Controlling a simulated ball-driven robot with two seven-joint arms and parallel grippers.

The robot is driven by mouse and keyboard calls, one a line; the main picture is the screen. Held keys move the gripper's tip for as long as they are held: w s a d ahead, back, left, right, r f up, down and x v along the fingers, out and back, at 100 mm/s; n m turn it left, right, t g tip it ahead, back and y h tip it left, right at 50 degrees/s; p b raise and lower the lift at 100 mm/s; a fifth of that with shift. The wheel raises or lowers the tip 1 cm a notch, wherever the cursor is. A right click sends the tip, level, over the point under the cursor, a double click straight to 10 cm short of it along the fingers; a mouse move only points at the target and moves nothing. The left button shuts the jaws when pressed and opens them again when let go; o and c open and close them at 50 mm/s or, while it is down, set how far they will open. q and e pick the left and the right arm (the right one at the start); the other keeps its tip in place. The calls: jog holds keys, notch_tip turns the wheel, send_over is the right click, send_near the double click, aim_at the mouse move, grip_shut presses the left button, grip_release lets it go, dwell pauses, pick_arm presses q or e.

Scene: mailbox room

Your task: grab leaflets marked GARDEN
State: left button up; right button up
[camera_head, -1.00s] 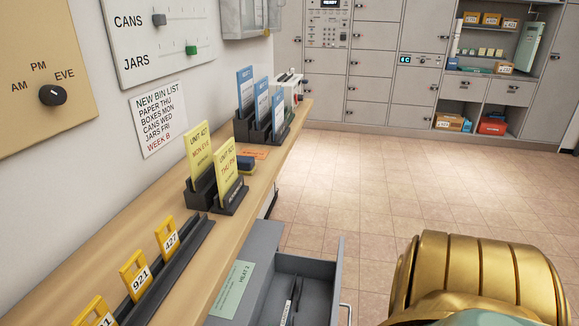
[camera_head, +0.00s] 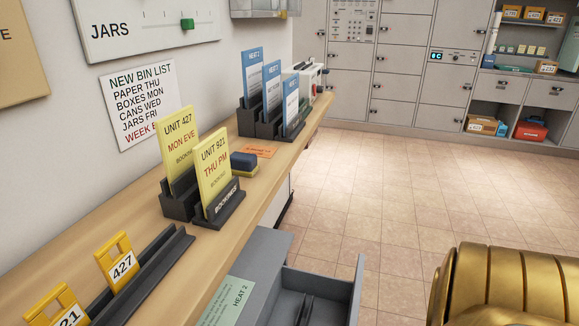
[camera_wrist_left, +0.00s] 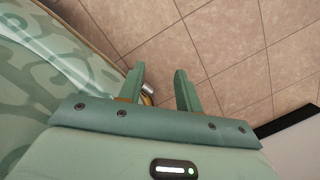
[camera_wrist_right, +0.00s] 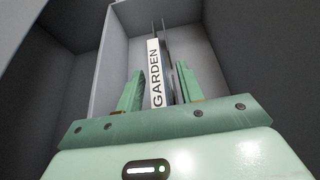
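The leaflets marked GARDEN (camera_wrist_right: 155,75) stand upright as a thin stack in the right wrist view, the black lettering running up a white edge. They are inside a grey-walled compartment (camera_wrist_right: 118,40). My right gripper (camera_wrist_right: 160,70) is open, with one green finger on each side of the stack; contact with the fingers cannot be made out. My left gripper (camera_wrist_left: 159,72) is open and empty above the tiled floor. Neither gripper shows in the head view, where only a gold part of my arm is at the lower right.
A wooden counter (camera_head: 85,265) runs along the left wall, with yellow booking cards (camera_head: 212,165) and blue cards (camera_head: 272,88) in dark holders. A grey drawer (camera_head: 325,285) stands open below it. Lockers (camera_head: 400,65) line the back wall. The tiled floor (camera_head: 390,185) between is clear.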

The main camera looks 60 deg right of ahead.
grip_shut()
jog(key=shift+r, duration=0.1)
